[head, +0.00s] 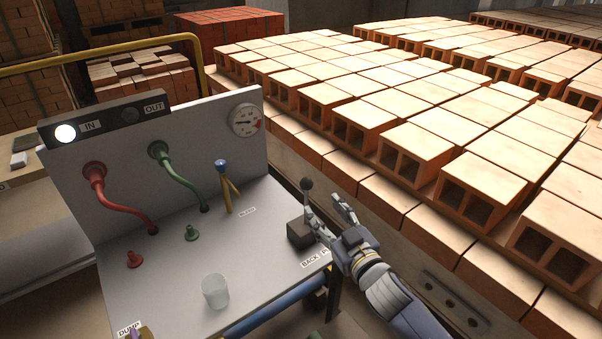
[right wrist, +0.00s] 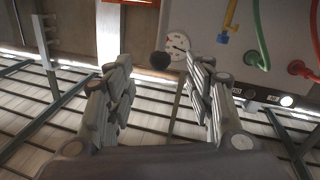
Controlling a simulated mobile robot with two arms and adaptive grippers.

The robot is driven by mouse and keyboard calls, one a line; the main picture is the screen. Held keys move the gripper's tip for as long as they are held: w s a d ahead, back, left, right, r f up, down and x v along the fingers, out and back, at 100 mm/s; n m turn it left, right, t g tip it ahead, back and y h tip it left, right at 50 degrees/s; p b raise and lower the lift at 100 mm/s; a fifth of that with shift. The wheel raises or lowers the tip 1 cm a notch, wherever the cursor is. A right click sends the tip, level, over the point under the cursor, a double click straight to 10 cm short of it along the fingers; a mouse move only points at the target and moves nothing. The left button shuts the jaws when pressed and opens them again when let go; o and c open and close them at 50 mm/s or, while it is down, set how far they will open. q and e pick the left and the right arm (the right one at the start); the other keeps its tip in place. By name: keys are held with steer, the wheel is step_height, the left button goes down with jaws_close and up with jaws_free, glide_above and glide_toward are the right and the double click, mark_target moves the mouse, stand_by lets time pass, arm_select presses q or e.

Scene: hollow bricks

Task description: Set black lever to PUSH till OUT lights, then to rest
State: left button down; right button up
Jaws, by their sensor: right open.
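The black lever (head: 307,185) has a round knob on a thin stem and rises from a dark block (head: 299,233) at the right edge of the light panel table. It looks close to upright. The label BACK (head: 310,262) is readable beside it; the label to its right is partly hidden by my gripper. My right gripper (head: 329,207) is open and empty, just right of the lever. In the right wrist view the knob (right wrist: 160,61) shows between the spread fingers, apart from both. The IN lamp (head: 65,133) is lit white; the OUT lamp (head: 154,108) is dark. My left gripper is not in view.
A blue-topped yellow valve (head: 222,180), red hose (head: 120,212), green hose (head: 185,182) and cup (head: 215,291) occupy the panel table. A gauge (head: 245,119) sits on the back plate. Rows of hollow bricks (head: 415,145) fill the right side.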

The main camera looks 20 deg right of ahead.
mark_target(310, 187)
steer(key=w, duration=0.3)
steer(key=w+a+r+p, duration=0.1)
steer(key=w, duration=0.5)
steer(key=shift+a+r, duration=0.15)
steer(key=shift+a, duration=0.1)
steer(key=shift+w+a+p, duration=0.15)
steer(key=shift+w+p, duration=0.15)
steer(key=shift+w, duration=0.45)
jaws_close()
